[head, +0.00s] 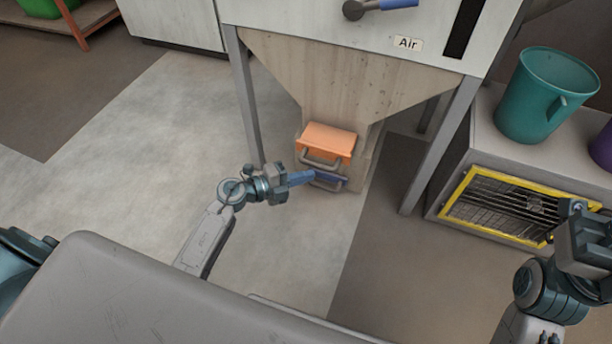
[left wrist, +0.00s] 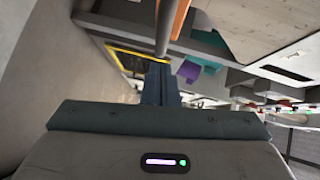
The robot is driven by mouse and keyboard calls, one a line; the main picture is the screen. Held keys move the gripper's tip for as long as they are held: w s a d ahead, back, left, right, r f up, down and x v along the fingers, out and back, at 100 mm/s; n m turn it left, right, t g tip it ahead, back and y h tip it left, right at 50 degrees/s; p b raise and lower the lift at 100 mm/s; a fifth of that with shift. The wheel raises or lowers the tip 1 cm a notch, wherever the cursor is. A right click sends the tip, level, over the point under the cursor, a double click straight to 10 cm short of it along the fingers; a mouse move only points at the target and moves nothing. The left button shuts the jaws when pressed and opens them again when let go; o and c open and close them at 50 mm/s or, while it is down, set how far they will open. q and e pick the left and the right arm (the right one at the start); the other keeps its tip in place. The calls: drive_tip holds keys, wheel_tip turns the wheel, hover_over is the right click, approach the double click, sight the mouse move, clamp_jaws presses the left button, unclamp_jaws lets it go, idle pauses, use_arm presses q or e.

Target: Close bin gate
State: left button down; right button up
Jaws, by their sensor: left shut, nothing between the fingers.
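The bin gate (head: 328,140) is an orange plate with a grey bar handle (head: 322,161), low on the beige hopper's chute.
The hopper (head: 320,75) stands on grey metal legs (head: 440,145). A teal bucket (head: 545,95) stands on a grey bench at the right, above a yellow-framed grille (head: 495,203). The floor left of the hopper (head: 130,150) is clear.

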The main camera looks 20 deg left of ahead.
sight(314, 149)
use_arm(q)
drive_tip(key=shift+w+f, duration=0.2)
drive_tip(key=shift+w, duration=0.7)
drive_tip(key=shift+w, duration=0.35)
drive_tip(key=w, duration=0.7)
drive_tip(key=shift+w+d+p, duration=0.15)
drive_tip(key=shift+w+p, duration=0.15)
drive_tip(key=shift+w, duration=0.25)
drive_tip(key=shift+r, duration=0.2)
drive_tip(key=shift+w, duration=0.1)
